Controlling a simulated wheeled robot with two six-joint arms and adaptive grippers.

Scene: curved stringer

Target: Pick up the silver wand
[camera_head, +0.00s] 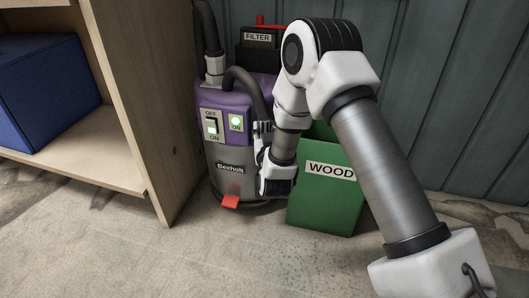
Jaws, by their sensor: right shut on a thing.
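The purple and grey vacuum (234,160) stands on the floor against the wall, its round button lit green. A dark hose (246,79) arches from it down to my right gripper (262,132). My right gripper is at the vacuum's right side, pointing up, shut at the lower end of this hose. The silver wand cannot be made out clearly; my gripper and wrist cover the spot where the hose ends. My left gripper is not in view.
A green bin marked WOOD (319,205) stands just right of the vacuum, partly behind my right arm. A wooden shelf (147,110) with a blue box (45,95) is at the left. The floor in front is clear.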

